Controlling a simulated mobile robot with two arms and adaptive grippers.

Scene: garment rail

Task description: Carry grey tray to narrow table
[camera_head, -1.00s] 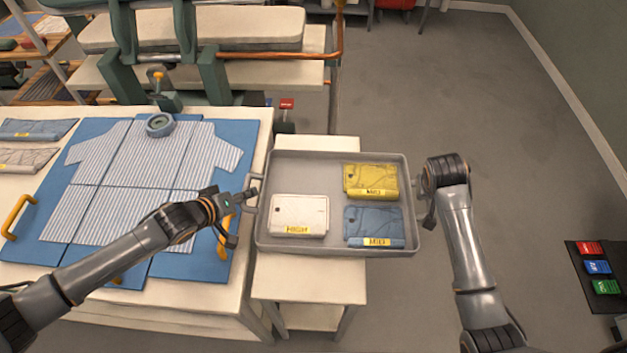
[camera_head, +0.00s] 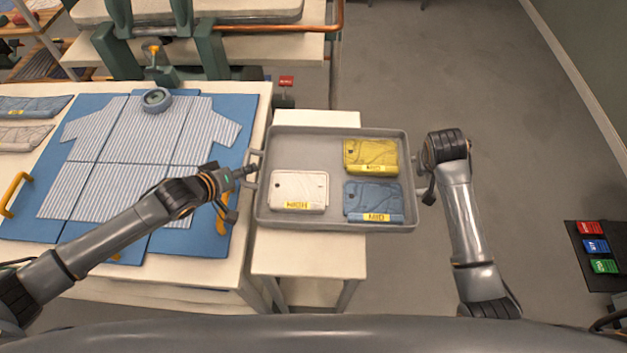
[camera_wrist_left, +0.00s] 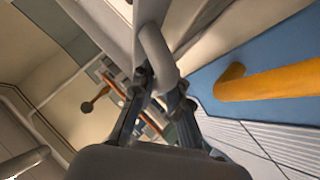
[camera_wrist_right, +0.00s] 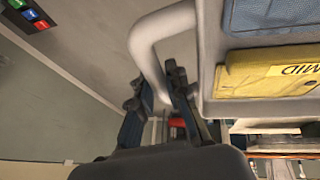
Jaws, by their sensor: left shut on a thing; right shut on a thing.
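The grey tray (camera_head: 330,136) shows at the middle of the head view, looking about level. It holds a white folded garment (camera_head: 300,187), a yellow one (camera_head: 371,155) and a blue one (camera_head: 372,200), each with a yellow label. My left gripper (camera_head: 251,171) is shut on the tray's left handle (camera_wrist_left: 157,50). My right gripper (camera_head: 429,188) is shut on its right handle (camera_wrist_right: 145,45). The narrow white table (camera_head: 310,258) is under the tray in the picture; the tray reaches past its right edge. I cannot tell whether they touch.
A wide table at left bears a blue folding board (camera_head: 165,235) with a striped shirt (camera_head: 140,150) and a tape roll (camera_head: 157,98). A pressing station (camera_head: 210,50) stands behind. Floor (camera_head: 510,130) is open at right, with a dark mat (camera_head: 603,250) of coloured tags.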

